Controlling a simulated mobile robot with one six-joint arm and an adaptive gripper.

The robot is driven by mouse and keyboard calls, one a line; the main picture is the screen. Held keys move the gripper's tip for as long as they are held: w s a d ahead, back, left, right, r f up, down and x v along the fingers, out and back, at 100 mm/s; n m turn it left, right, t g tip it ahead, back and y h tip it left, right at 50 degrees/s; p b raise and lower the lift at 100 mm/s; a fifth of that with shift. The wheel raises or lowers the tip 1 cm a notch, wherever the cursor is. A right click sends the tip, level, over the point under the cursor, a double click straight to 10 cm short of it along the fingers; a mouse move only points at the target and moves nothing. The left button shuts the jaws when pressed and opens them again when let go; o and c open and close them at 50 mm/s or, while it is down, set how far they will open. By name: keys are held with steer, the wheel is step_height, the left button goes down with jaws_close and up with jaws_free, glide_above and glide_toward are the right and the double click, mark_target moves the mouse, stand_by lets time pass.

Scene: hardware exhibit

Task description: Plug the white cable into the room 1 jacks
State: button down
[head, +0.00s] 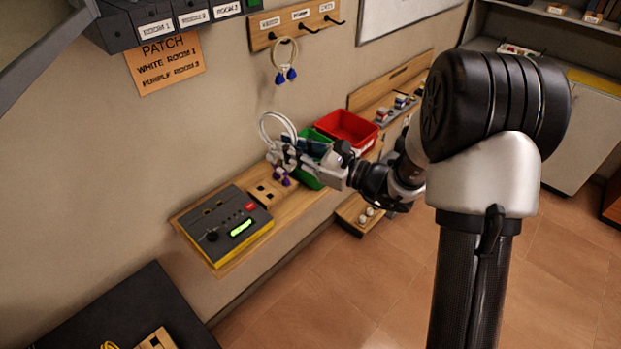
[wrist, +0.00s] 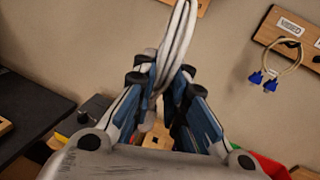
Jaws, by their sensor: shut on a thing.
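My gripper (head: 287,157) is shut on the white cable (head: 273,124), whose loop rises above the fingers over the wall shelf. In the wrist view the white cable (wrist: 178,35) runs up between the fingertips (wrist: 163,78). Purple plug-like parts (head: 280,177) show just below the gripper; I cannot tell whether they belong to the held cable. The dark box labelled ROOM 1 (head: 152,27) is on the wall at upper left, next to ROOM 2 and ROOM 3. Its jack openings are not clear to see. An orange sign (head: 165,63) reads patch white room 1, purple room 3.
A wooden block with holes (head: 266,194) and a grey-yellow tester (head: 222,226) sit on the shelf (head: 186,215). A red bin (head: 347,128) and green bin (head: 311,183) stand right of the gripper. A cable with blue plugs (head: 285,62) hangs from the hook rack (head: 262,38).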

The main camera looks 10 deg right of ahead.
steer(key=s+a+r+m+t+h+p, duration=0.1)
steer(key=s+a+r+p, duration=0.2)
steer(key=r, duration=1)
steer(key=s+a+r+p, duration=0.1)
steer(key=a+r+p, duration=0.35)
steer(key=r, duration=0.85)
steer(key=s+a+r+m+t+h+p, duration=0.15)
steer(key=a+r, duration=0.45)
steer(key=r, duration=0.7)
steer(key=shift+y, duration=0.35)
steer(key=shift+w+d+f+p+x, duration=0.15)
steer(key=shift+f+p+x, duration=0.2)
steer(key=shift+x, duration=2.95)
steer(key=shift+w+d+f+p+x, duration=0.2)
steer(key=shift+p+x, duration=0.25)
steer(key=shift+x, duration=2.85)
steer(key=shift+w+d+f+p+x, duration=0.2)
steer(key=shift+p+x, duration=0.2)
steer(key=shift+x, duration=2.85)
steer(key=shift+a, duration=0.1)
steer(key=shift+s+m+h+b, duration=0.1)
steer(key=shift+m+h+b, duration=0.3)
steer(key=shift+b, duration=0.5)
steer(key=shift+b, duration=0.8)
steer(key=shift+f+t+b, duration=0.25)
steer(key=shift+f+b, duration=0.1)
steer(key=shift+b, duration=0.2)
